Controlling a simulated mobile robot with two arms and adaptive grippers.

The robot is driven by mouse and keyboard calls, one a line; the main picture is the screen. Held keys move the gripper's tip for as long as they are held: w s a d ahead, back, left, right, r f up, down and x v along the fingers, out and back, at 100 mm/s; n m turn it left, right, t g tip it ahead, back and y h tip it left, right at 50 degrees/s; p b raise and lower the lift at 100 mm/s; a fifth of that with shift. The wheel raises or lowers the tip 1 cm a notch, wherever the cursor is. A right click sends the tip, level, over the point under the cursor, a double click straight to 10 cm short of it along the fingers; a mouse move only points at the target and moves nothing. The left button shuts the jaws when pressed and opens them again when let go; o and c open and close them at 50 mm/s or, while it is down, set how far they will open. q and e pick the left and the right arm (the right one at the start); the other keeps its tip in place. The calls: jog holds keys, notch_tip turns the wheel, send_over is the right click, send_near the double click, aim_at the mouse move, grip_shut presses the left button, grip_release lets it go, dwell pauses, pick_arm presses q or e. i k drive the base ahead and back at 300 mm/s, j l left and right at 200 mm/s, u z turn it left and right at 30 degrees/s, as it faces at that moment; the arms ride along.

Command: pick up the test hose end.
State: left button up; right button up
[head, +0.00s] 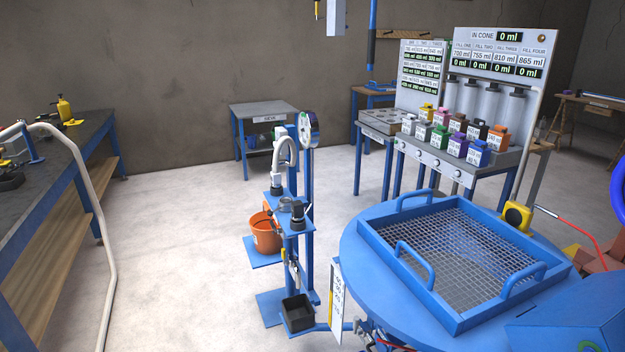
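A pale hose (97,190) comes in at the left edge, bends over the left workbench and hangs down toward the floor. A curved grey-white hose piece (291,147) sits at the top of a blue stand (308,190) in the middle, with a dark fitting (281,182) below it. I cannot tell which of these is the test hose end, as no label on them can be read. Neither of my grippers is in view.
An orange bucket (264,232) and a black box (297,313) are on the blue stand. A round blue table (363,262) with a mesh tray (392,276) fills the right front. The left workbench (72,144) bounds the left. Pale floor (185,230) lies clear between.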

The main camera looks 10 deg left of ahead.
aim_at(276, 178)
jog(key=i+j+z, duration=0.4)
jog(key=j, duration=0.25)
jog(key=i+j+z, duration=0.15)
jog(key=j, duration=0.25)
jog(key=i+j+z, duration=0.2)
jog(key=j, duration=0.2)
